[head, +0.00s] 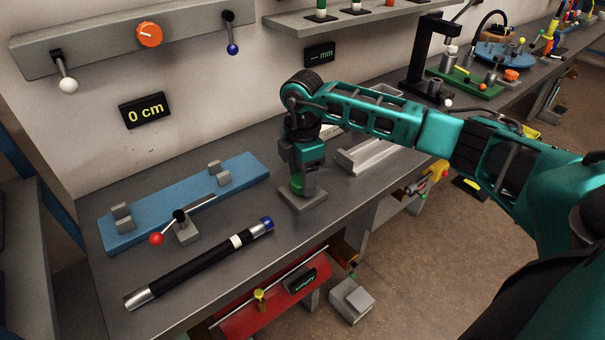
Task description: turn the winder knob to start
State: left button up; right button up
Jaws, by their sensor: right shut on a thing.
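An orange knob (149,34) with a white pointer mark sits on the grey wall panel at the upper left. A second, smaller orange knob (511,75) is at the far right, beside a blue round plate (498,54). No label shows which one is the winder knob. My right gripper (302,190) points down at the middle of the bench, far from both knobs. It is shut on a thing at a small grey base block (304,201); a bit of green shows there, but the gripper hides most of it. My left gripper is not in view.
A blue clamp board (190,196) and a black hose (200,262) lie on the bench at left. A grey channel (375,150) lies right of my gripper, and a black press (427,60) stands beyond.

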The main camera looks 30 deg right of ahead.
jog(key=shift+d+r, duration=0.1)
jog(key=o, duration=1.1)
jog(key=shift+c, duration=0.2)
notch_tip(320, 180, up, 13)
